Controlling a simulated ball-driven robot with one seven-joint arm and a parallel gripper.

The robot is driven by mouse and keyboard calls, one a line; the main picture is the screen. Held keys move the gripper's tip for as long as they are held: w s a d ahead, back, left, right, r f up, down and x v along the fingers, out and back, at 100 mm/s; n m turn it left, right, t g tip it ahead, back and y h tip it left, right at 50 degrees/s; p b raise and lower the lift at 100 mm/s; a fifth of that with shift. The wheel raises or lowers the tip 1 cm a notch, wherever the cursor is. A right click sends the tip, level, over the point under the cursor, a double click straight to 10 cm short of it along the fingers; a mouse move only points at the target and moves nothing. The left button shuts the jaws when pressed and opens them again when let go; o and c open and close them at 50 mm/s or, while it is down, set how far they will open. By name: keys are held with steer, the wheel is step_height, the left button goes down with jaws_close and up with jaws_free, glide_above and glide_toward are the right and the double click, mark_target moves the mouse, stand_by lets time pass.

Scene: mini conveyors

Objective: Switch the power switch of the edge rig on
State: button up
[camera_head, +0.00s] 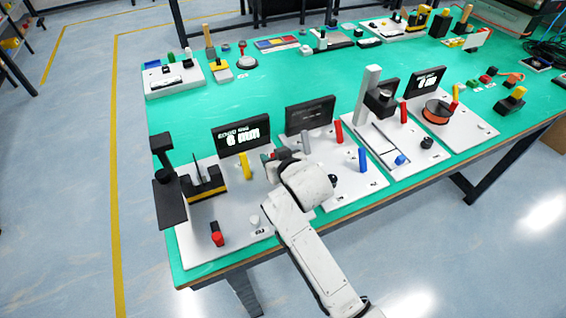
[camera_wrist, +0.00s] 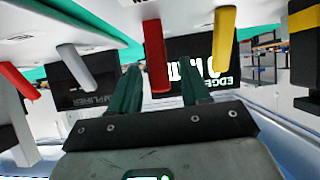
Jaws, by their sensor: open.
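The edge rig (camera_head: 190,245) is a white plate at the near left with a lit black display (camera_head: 240,137) reading 6 mm. A yellow lever (camera_head: 245,165) stands before the display and also shows in the wrist view (camera_wrist: 223,45). My gripper (camera_head: 268,157) is beside it, to its right. In the wrist view, my gripper (camera_wrist: 160,75) is open, with a red lever (camera_wrist: 154,50) seen between its two dark green fingers. Contact cannot be told. My gripper mostly hides this lever in the head view. No label shows which control is the power switch.
The neighbouring rig has a dark display (camera_head: 310,116), a grey lever (camera_head: 306,142), a red lever (camera_head: 338,131) and a blue lever (camera_head: 362,159). A red-topped control (camera_head: 217,238) is at the edge rig's front. Green table (camera_head: 290,75) is clear behind the displays.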

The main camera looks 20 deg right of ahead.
steer(key=v, duration=0.8)
steer(key=shift+s+r, duration=0.2)
steer(key=shift+s, duration=0.15)
